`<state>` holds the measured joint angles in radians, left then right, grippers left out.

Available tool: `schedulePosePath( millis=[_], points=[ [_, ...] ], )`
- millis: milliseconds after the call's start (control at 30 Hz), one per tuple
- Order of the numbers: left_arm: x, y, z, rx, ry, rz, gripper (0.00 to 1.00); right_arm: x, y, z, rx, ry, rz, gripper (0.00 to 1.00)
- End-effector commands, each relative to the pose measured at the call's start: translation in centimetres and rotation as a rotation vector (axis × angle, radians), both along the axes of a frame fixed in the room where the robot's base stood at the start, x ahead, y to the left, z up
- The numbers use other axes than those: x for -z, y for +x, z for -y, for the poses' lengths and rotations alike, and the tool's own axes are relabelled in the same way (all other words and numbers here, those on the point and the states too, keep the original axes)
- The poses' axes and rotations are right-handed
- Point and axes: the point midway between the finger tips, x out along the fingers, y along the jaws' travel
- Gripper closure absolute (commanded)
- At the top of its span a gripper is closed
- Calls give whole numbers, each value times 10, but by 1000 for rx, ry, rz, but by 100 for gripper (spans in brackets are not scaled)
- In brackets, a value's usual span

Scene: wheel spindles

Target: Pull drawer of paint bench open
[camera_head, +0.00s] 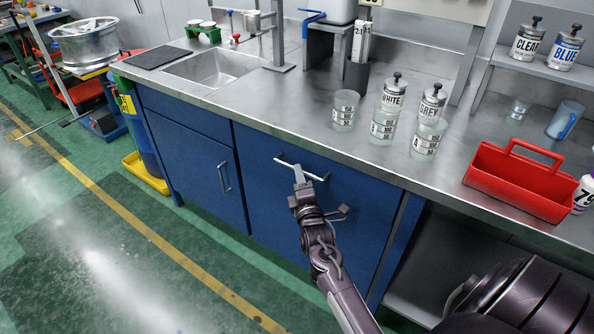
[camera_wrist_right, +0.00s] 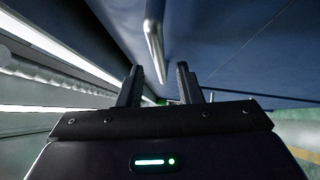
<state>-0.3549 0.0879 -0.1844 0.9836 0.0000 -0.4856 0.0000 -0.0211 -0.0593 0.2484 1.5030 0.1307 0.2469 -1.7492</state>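The paint bench (camera_head: 290,110) has a steel top and blue fronts. The wide blue drawer front (camera_head: 345,215) carries a horizontal bar handle (camera_head: 313,174) and looks flush with the bench. My right gripper (camera_head: 298,174) is at this handle, reaching up from below in the head view. In the right wrist view, my right gripper (camera_wrist_right: 158,75) has its two fingers apart, and the metal handle (camera_wrist_right: 153,40) lines up with the gap between them. Space shows on both sides of the bar, so the fingers do not clamp it. My left gripper is out of view.
A blue door (camera_head: 190,150) with its own handle is left of the drawer front. Glass cups (camera_head: 383,125) and a red tote (camera_head: 520,180) stand on the top. A yellow tray (camera_head: 145,172) is on the floor at left. The floor in front is clear.

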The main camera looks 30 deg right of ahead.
Motion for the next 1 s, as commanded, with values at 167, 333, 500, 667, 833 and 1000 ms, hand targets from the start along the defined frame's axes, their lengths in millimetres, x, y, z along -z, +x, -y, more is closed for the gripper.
schedulePosePath(
  millis=[167, 333, 500, 667, 833, 1000],
  points=[
    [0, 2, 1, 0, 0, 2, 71, -3, 23, 9, 0, 1, 0, 68],
    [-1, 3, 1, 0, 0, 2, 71, -4, 32, 12, -2, 1, -1, 68],
    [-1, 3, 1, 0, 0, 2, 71, -4, 32, 12, -2, 2, -2, 68],
    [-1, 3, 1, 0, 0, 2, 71, -4, 32, 12, -2, 2, -2, 79],
    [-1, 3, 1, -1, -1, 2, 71, -4, 32, 12, -2, 2, -1, 100],
    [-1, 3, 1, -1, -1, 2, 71, -4, 32, 12, -2, 2, -1, 100]
  ],
)
